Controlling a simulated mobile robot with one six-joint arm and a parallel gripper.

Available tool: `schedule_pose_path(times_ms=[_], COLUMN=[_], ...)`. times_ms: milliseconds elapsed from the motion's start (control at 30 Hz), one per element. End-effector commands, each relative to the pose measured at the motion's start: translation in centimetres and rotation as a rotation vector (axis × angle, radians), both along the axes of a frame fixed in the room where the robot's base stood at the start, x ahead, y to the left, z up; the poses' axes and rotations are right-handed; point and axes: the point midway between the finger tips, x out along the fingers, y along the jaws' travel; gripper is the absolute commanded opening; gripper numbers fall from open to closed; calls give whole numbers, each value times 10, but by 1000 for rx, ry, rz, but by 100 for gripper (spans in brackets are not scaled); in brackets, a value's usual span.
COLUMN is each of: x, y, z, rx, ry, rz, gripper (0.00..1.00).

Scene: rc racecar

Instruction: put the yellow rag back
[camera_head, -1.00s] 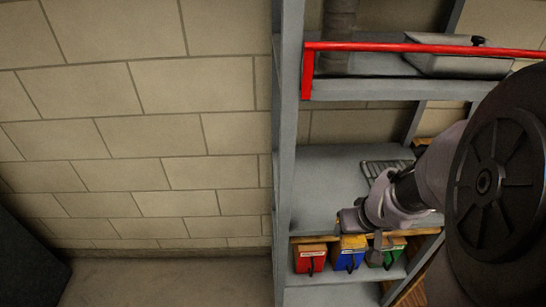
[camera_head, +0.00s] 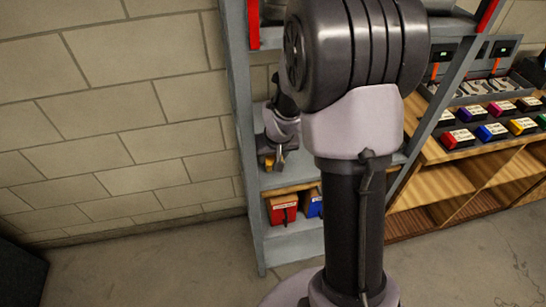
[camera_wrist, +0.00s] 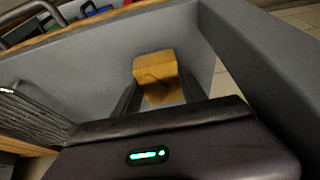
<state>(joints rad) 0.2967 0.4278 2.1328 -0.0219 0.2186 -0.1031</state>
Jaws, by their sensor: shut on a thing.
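The yellow rag (camera_wrist: 155,66) is held between the two fingers of my gripper (camera_wrist: 160,92) in the wrist view. It looks folded, with a block-like top and a darker orange part below. Behind it is the grey shelf (camera_wrist: 95,75). In the head view my gripper (camera_head: 276,160) is at the left side of the shelf unit, above the red and blue bins. A small yellow patch of the rag (camera_head: 268,163) shows at the fingertips. I cannot tell whether the rag touches the shelf. My own arm hides much of the shelf unit.
A red bin (camera_head: 283,208) and a partly hidden blue bin (camera_head: 314,203) sit on the lower shelf. A grey upright (camera_head: 243,130) stands just left of my gripper. A wooden workbench (camera_head: 450,185) with coloured boxes is at the right.

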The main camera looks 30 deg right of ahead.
Motion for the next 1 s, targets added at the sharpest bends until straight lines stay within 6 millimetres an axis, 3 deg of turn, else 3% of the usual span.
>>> schedule_pose_path(times_ms=[200, 233, 333, 667, 767, 1000], x=[0, 0, 0, 0, -6, -30], y=[0, 0, 0, 0, 1, 8], z=[-2, -2, -1, 3, 20, 86], rx=[0, 0, 0, 0, 0, 0], ry=[0, 0, 0, 0, -1, -3], rz=[0, 0, 0, 0, 0, -1], gripper=[17, 51, 71, 71, 71, 71])
